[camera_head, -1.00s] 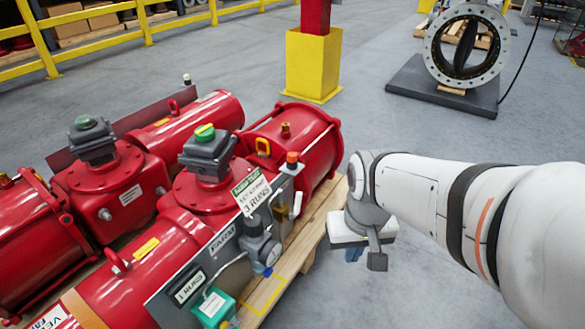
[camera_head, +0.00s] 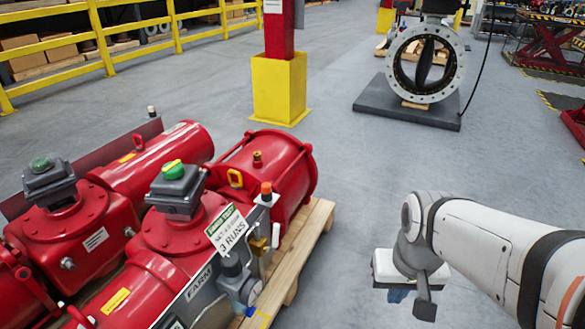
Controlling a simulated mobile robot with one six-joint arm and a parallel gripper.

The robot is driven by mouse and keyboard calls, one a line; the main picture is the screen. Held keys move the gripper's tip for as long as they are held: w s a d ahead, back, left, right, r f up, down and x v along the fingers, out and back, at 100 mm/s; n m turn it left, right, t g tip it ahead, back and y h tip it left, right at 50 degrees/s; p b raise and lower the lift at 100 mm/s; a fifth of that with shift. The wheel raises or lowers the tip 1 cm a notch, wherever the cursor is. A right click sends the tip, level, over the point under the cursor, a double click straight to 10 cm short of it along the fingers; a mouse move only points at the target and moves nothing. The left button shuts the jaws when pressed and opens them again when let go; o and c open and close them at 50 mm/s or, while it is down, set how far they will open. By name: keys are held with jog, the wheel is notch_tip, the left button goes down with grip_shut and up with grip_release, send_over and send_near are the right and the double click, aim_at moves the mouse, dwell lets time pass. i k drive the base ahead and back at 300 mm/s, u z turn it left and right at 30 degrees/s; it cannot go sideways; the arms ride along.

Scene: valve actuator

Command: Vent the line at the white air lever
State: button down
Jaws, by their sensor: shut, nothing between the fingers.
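A red valve actuator (camera_head: 165,230) with a grey, green-topped switch box (camera_head: 175,188) lies on a wooden pallet at the left. Its grey control panel (camera_head: 200,285) carries a round grey regulator (camera_head: 240,283), a brass fitting (camera_head: 258,246) and an orange-capped part (camera_head: 266,190). A small pale upright piece (camera_head: 276,236) shows beside the brass fitting; I cannot tell whether it is the white air lever. The panel's lower part is cut off by the picture edge. My gripper (camera_head: 402,293) hangs shut and empty over the floor, right of the pallet and apart from the panel.
A white tag (camera_head: 228,229) hangs in front of the panel. The pallet edge (camera_head: 309,235) sticks out toward my arm. A yellow-based post (camera_head: 279,90) and a large flanged valve (camera_head: 427,60) stand behind. Grey floor between pallet and arm is clear.

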aim_at(276, 227)
jog(key=z, duration=0.1)
jog(key=k, duration=1.05)
jog(key=u, duration=0.55)
jog(key=i, duration=1)
jog(key=u, duration=0.05)
